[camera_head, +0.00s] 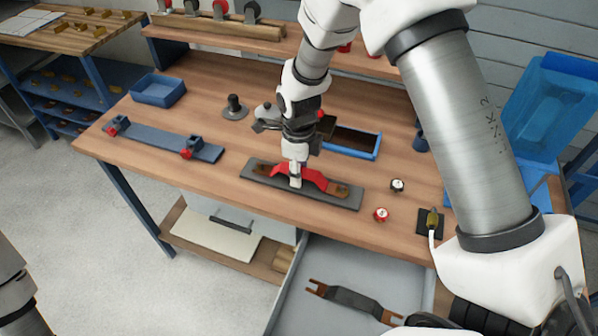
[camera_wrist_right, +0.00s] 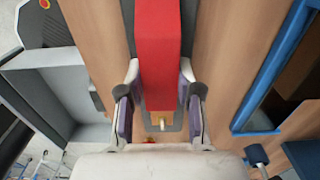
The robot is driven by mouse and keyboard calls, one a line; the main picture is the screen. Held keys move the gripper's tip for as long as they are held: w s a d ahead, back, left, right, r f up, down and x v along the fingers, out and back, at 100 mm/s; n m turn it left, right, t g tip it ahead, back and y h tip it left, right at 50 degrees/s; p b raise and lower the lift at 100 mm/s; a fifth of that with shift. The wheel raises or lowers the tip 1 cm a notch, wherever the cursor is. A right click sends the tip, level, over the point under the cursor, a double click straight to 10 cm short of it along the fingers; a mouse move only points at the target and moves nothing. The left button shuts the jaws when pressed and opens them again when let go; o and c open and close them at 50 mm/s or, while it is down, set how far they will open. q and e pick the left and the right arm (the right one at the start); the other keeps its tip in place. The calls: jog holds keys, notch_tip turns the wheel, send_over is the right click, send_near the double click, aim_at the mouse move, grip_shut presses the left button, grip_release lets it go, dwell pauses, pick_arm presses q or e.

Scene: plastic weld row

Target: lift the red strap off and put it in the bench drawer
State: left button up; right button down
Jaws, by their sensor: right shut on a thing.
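The red strap (camera_head: 314,178) has brown, copper-like ends and lies along a dark grey plate (camera_head: 343,203) on the bench. My right gripper (camera_head: 296,180) points down over the strap's middle and is shut on it. In the right wrist view, the red strap (camera_wrist_right: 158,40) runs between the two fingers. I cannot tell whether the strap is clear of the plate. The bench drawer (camera_head: 338,260) stands open below the bench's front edge. A dark strap (camera_head: 352,299) with copper ends lies in it. My left gripper is out of view.
A blue-rimmed tray (camera_head: 356,154) stands just behind the plate. A red round piece (camera_head: 381,214), a white round piece (camera_head: 397,185) and a black pad (camera_head: 431,222) lie to the right. A blue bar with clamps (camera_head: 165,139) lies to the left. My right arm hides part of the bench.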

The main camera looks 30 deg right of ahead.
jog(key=shift+w+r, duration=0.1)
jog(key=shift+r, duration=0.2)
jog(key=r, duration=0.2)
jog(key=shift+s+a+r, duration=0.1)
jog(key=shift+s+r, duration=0.25)
jog(key=shift+r, duration=0.05)
jog(key=s+a+r+b, duration=0.1)
jog(key=s+a+b, duration=0.2)
jog(key=s, duration=1.2)
jog(key=shift+a+r, duration=0.2)
jog(key=shift+a, duration=0.2)
jog(key=shift+r, duration=0.1)
